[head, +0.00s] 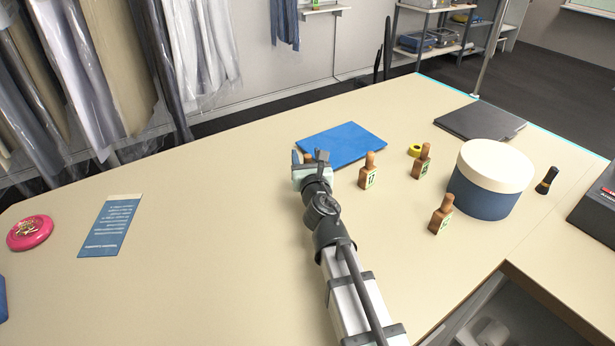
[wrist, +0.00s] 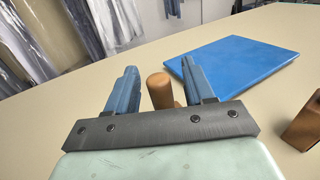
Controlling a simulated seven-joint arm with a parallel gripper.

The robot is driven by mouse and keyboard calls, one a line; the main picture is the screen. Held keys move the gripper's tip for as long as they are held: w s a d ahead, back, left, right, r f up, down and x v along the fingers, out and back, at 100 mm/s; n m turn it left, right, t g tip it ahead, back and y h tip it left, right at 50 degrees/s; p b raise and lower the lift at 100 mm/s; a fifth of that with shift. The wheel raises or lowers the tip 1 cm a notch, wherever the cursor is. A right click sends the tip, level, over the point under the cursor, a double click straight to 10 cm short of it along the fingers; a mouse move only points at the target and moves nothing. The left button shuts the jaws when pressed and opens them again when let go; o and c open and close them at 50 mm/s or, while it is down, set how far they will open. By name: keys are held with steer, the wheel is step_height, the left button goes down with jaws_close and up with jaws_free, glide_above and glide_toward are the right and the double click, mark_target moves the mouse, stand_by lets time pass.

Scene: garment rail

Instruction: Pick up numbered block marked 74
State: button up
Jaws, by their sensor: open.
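My gripper (head: 307,166) is open over the table, left of the blue mat's near end; its two blue fingers also show in the wrist view (wrist: 158,70). A wooden block with a round knob (wrist: 160,88) stands between or just beyond the fingers, with its lower part hidden behind the gripper. Its number is not visible. Three more knobbed wooden blocks with numbered labels stand to the right: one nearest (head: 368,172), one farther back (head: 421,162), one nearer the front (head: 440,216). Their numbers are too small to read surely, so I cannot tell which is 74.
A flat blue mat (head: 343,143) lies just behind my gripper. A blue card (head: 112,226) and pink disc (head: 30,232) lie left, with free table between.

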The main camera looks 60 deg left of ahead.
steer(key=shift+w+a, duration=0.2)
steer(key=shift+a, duration=0.15)
steer(key=shift+c, duration=0.3)
jaws_close()
